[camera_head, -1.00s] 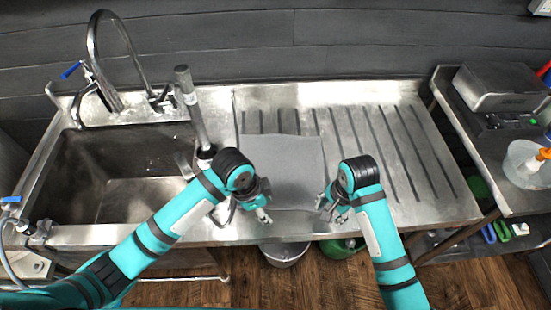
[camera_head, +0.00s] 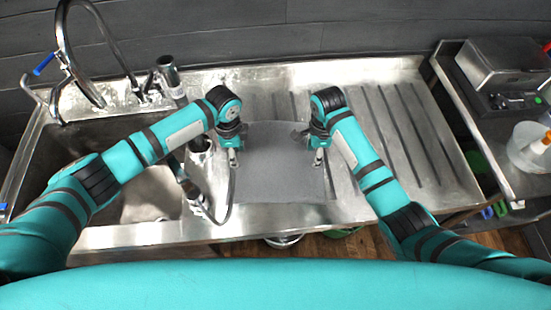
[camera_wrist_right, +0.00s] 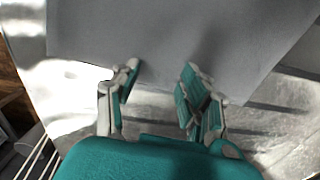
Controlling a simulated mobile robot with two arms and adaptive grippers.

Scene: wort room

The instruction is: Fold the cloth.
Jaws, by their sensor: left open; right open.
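The grey cloth (camera_head: 278,180) lies flat and spread out on the steel drainboard, right of the sink. My left gripper (camera_head: 233,164) is open over the cloth's left edge and points down. My right gripper (camera_head: 318,162) is open over the cloth's right side. In the right wrist view, the cloth (camera_wrist_right: 180,35) fills the upper part, and the open fingers of my right gripper (camera_wrist_right: 160,80) reach over its edge with nothing between them. Whether the fingertips touch the cloth cannot be told. My arms hide parts of the cloth's far corners.
The sink basin (camera_head: 150,195) with a tall faucet (camera_head: 62,40) is on the left. A side table on the right holds a metal appliance (camera_head: 510,65) and a clear container (camera_head: 527,145).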

